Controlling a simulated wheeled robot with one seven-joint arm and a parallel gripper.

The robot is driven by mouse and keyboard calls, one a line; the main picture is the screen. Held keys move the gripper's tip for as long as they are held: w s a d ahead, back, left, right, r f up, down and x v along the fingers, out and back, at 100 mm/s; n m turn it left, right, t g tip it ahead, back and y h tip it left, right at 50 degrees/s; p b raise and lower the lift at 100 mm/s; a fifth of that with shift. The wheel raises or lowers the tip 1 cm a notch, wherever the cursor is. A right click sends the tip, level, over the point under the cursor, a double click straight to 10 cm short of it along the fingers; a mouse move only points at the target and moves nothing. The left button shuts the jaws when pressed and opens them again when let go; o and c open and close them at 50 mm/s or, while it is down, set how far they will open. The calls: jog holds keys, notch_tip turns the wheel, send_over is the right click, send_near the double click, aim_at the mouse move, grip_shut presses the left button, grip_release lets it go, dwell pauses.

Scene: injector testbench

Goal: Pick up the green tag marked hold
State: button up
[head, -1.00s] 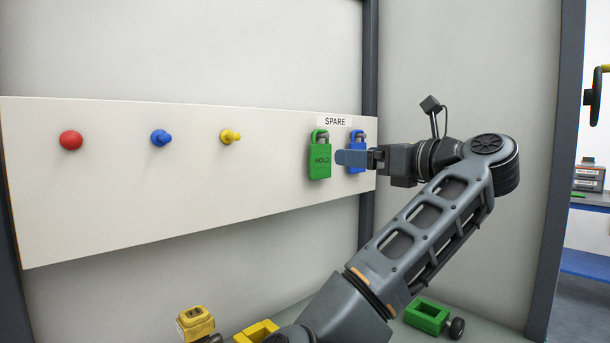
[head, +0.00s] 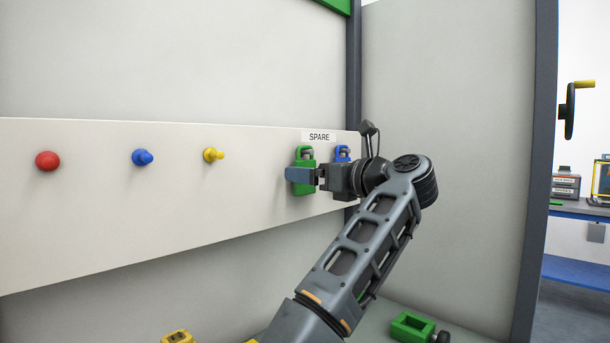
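The green tag (head: 303,189), shaped like a padlock, hangs under the SPARE label at the right end of the white board. Its HOLD lettering, readable a second ago, is now covered by my gripper. My gripper (head: 300,175) reaches in from the right, and its blue-grey finger lies across the middle of the green tag in this view. Only one finger shows clearly, side-on. I cannot tell whether it touches the tag or how far the fingers are apart.
A blue tag (head: 342,153) hangs just right of the green one, mostly hidden by my gripper. The white board (head: 150,220) also carries a red knob (head: 47,161), a blue peg (head: 142,157) and a yellow peg (head: 213,155). A green block (head: 411,327) lies below right.

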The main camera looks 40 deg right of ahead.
jog(key=shift+c, duration=0.4)
jog(key=c, duration=1.1)
jog(key=shift+c, duration=0.2)
jog(key=shift+r, duration=0.1)
